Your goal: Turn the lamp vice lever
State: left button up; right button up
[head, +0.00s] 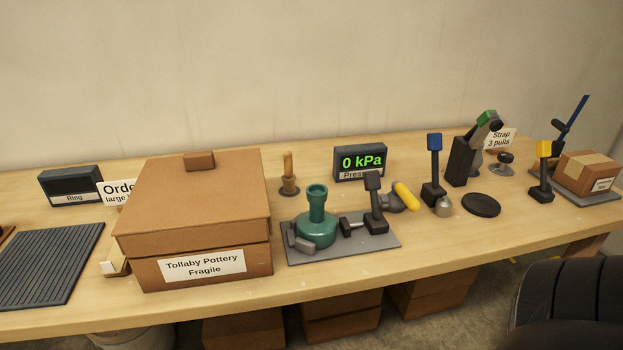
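A green lamp-like body (317,228) with an upright neck stands on a grey baseplate (345,246) near the middle of the table. A grey block touches or nearly touches its front left side. To its right, a dark clamp (375,212) with an upright block-topped arm stands on the same plate, with a short horizontal part pointing toward the green body. A yellow handle (406,196) on a grey round fitting lies just right of the clamp. I cannot tell which of these is the lamp vice lever. Neither gripper is in view.
A large cardboard box (203,265) stands left of the baseplate. A display (360,162) behind reads 0 kPa. Several levered devices, a black disc (481,205) and a small parcel (588,174) fill the right side. Bare table (440,243) lies in front of them.

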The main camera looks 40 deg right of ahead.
aim_at(371, 178)
jog(key=u, duration=2.35)
jog(key=k, duration=2.65)
jog(key=z, duration=0.75)
